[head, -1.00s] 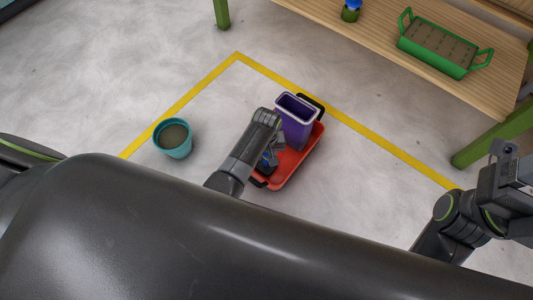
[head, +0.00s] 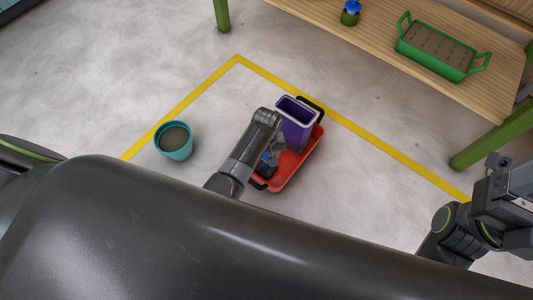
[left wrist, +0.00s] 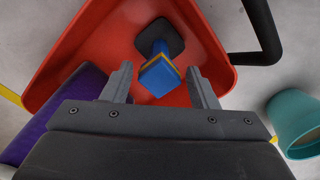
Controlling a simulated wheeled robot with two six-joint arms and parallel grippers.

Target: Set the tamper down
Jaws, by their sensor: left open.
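The tamper (left wrist: 158,70) has a blue handle with a yellow band and a dark square foot. It is in the red tray (left wrist: 92,45), foot against the tray floor, with its handle toward my left gripper. My left gripper (left wrist: 163,75) is open, with a finger on each side of the handle and gaps between. In the head view my left gripper (head: 274,150) reaches down over the red tray (head: 298,168) and partly hides the tamper (head: 266,169). My right arm is at the right edge; its fingertips are not clear.
A purple bin (head: 296,124) stands in the tray's far end. A teal bucket (head: 174,142) stands on the floor to the left. A yellow line (head: 375,143) bounds the area. A wooden table (head: 390,62) holds a green handled tray (head: 436,47) and a blue-topped green item (head: 351,14).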

